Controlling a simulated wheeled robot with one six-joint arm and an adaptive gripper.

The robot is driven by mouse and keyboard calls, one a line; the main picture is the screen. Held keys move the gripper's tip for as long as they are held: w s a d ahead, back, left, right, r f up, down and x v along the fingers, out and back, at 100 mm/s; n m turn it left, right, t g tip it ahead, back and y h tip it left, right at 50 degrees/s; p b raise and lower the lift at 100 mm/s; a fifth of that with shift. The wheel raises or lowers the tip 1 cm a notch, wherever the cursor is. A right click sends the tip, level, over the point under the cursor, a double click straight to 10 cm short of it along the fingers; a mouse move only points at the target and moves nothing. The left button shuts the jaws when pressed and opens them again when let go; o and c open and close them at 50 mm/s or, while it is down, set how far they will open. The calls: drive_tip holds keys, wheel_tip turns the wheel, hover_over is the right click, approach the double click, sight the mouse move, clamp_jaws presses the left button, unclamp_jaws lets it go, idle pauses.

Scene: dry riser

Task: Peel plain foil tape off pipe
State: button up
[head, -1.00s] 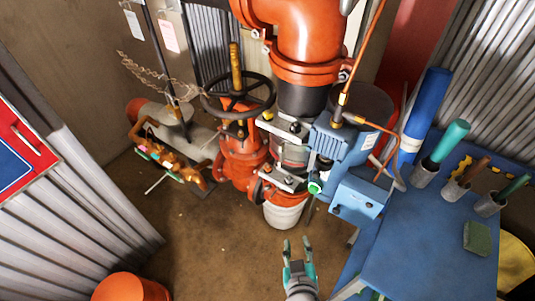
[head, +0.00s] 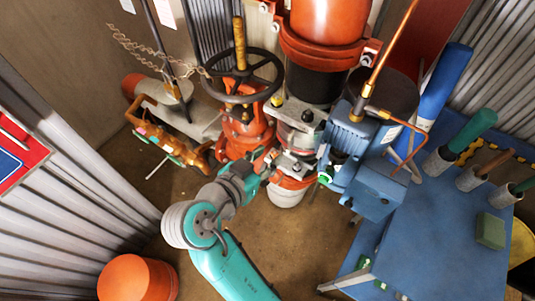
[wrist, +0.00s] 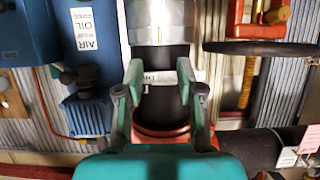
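A shiny silver band (wrist: 160,22), looking like foil, wraps the pipe at the top centre of the wrist view. Next to it is black pipe (wrist: 160,105) with a pale lettered strip partly hidden between my fingers. My gripper (wrist: 158,72) is open and empty, its two fingers on either side of the black pipe in the picture; I cannot tell whether they touch it. In the head view my gripper (head: 262,163) is left of the riser's lower section, with my arm below it. The black pipe (head: 316,84) shows under an orange coupling there. No loose tape end is visible.
A valve handwheel (head: 240,76) stands left of the riser, close to my gripper. A blue compressor (head: 350,140) and a blue table (head: 440,250) with tools in cups are on the right. An orange bucket (head: 137,278) stands at the lower left.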

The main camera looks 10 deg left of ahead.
sight(289, 138)
drive_tip(key=x, duration=1)
drive_tip(key=shift+w+d+f, duration=0.1)
drive_tip(key=shift+w+f, duration=0.05)
clamp_jaws()
drive_tip(key=shift+s+a, duration=0.2)
drive_tip(key=shift+s, duration=0.3)
drive_tip(key=s+a, duration=0.2)
drive_tip(key=s, duration=0.5)
drive_tip(key=shift+s+a, duration=0.2)
drive_tip(key=shift+a, duration=0.15)
idle(0.5)
idle(0.3)
drive_tip(key=shift+s, duration=0.1)
